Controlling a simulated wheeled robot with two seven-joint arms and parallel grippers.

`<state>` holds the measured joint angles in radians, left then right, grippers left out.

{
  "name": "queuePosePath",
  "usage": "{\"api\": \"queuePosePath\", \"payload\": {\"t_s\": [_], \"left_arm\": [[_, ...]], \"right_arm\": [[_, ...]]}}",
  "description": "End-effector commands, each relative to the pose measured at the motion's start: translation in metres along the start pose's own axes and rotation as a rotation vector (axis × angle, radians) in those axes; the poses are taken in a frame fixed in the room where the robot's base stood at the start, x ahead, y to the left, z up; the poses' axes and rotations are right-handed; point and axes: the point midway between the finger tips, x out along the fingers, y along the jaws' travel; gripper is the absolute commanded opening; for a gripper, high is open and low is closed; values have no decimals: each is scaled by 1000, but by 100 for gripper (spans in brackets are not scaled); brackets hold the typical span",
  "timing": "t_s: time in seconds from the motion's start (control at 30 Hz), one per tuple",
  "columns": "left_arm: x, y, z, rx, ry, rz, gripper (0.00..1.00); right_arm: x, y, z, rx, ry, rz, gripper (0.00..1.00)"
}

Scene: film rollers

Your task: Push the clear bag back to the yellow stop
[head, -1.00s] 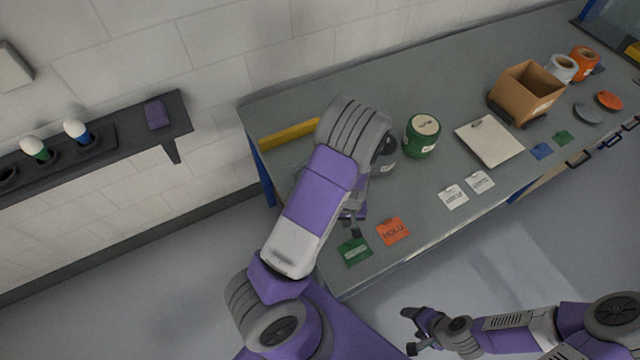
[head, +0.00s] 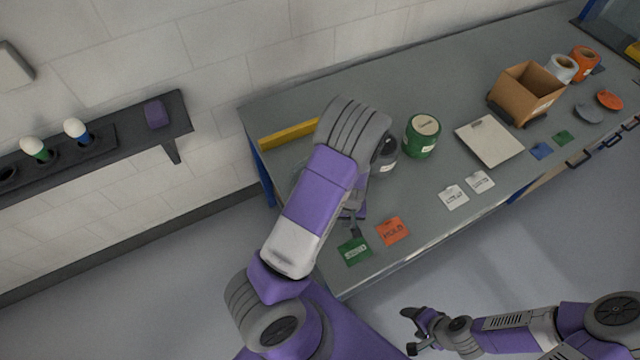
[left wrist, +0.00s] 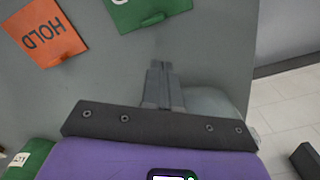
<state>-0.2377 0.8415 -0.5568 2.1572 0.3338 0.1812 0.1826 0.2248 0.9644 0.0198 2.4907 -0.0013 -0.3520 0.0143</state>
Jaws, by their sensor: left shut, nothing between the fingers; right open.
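The yellow stop (head: 288,135) is a low bar near the back left corner of the grey bench (head: 330,275). My left arm reaches over the bench in front of it and hides part of the surface. A faint see-through shape, likely the clear bag (head: 298,172), shows just left of this arm; its outline is hard to make out. In the left wrist view a pale translucent patch (left wrist: 218,106) lies right of the fingers. My left gripper (head: 355,232) is shut and empty (left wrist: 161,70), near the green card. My right gripper (head: 412,332) is open, off the bench's front edge.
A green card (head: 354,250) and an orange HOLD card (head: 393,230) lie near the front edge. A clipboard (head: 489,141) and cardboard box (head: 527,93) are farther right.

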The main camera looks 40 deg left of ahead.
Motion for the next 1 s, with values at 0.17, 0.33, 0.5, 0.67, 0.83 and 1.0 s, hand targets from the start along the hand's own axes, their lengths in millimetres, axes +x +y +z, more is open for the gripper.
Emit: {"api": "queuePosePath", "payload": {"t_s": [0.17,0.33,0.5,0.67,0.83,1.0], "left_arm": [[0,-3,-7,-1,1,1,0],[0,-7,-13,-2,0,0,0],[0,-10,-19,-1,1,1,0],[0,-14,-24,-2,0,0,0],[0,-17,-30,-1,1,0,0],[0,-21,-36,-2,1,0,0]], "right_arm": [[1,0,0,0,0,0,67],[2,1,0,0,0,0,67],[2,1,0,0,0,0,67],[3,1,0,0,0,0,67],[4,1,0,0,0,0,67],[5,2,0,0,0,0,67]]}}
